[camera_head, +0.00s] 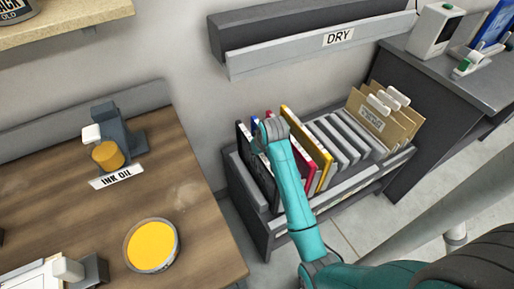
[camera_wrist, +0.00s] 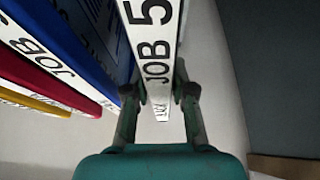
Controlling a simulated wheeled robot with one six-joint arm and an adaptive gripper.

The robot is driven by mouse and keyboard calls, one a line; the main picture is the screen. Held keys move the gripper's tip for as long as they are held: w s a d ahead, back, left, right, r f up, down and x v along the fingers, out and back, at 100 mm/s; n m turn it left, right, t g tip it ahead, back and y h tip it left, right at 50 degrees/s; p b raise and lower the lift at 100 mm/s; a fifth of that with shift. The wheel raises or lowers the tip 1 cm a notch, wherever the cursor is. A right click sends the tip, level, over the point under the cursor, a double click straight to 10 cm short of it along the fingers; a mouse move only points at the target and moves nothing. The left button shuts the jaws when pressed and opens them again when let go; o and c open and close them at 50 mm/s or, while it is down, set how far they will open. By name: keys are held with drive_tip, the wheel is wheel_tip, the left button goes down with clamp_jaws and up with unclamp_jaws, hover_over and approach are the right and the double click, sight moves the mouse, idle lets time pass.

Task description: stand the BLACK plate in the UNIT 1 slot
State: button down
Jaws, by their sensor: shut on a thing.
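My gripper (camera_wrist: 158,92) is shut on a plate with a white edge marked JOB 5 (camera_wrist: 150,40), one finger on each side of that edge. In the head view my gripper (camera_head: 262,137) is at the left end of the rack under the DRY sign. The black plate (camera_head: 244,142) stands leftmost there, and it appears to be the one I hold; its lower part is hidden in the rack. Its face colour does not show in the wrist view. I see no slot marked UNIT 1.
Blue (camera_wrist: 95,45), red (camera_wrist: 45,72) and yellow (camera_wrist: 35,103) plates stand beside the held one. The rack (camera_head: 240,185) also has grey dividers and brown folders (camera_head: 368,120). A wooden table (camera_head: 90,215) with a yellow ink tin (camera_head: 151,246) is at left.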

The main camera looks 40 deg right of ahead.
drive_tip(key=shift+f, duration=0.45)
idle(0.7)
drive_tip(key=c, duration=0.9)
unclamp_jaws()
drive_tip(key=v, duration=1.2)
